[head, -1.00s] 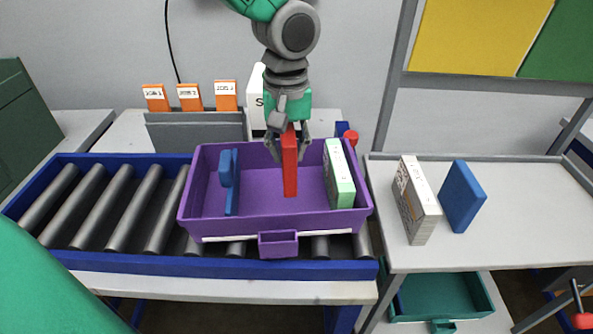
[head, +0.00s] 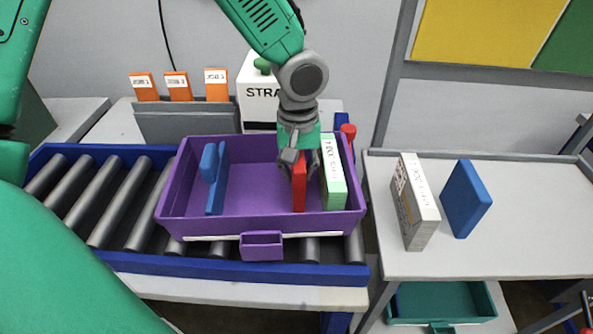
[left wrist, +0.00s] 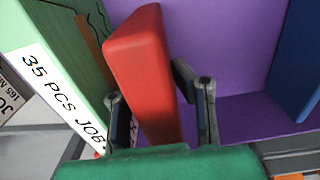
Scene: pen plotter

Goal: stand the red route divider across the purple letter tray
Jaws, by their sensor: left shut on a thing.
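The purple letter tray (head: 172,200) sits on the roller conveyor. My left gripper (head: 300,165) reaches into it from above, shut on the upper part of the red route divider (head: 299,196). The divider is roughly upright, between a blue divider (head: 222,185) on the left and a green-and-white pack (head: 334,185) close on its right. Its foot is low in the tray; I cannot tell if it touches the floor. In the left wrist view the red divider (left wrist: 145,75) is between the two fingers, beside the labelled pack (left wrist: 60,80). My right gripper is not in view.
The conveyor rollers (head: 85,190) are bare left of the tray. A grey-white pack (head: 415,205) and a blue block (head: 465,198) stand on the right table (head: 520,235). Orange cards (head: 178,86) and a white box (head: 256,95) stand behind the tray.

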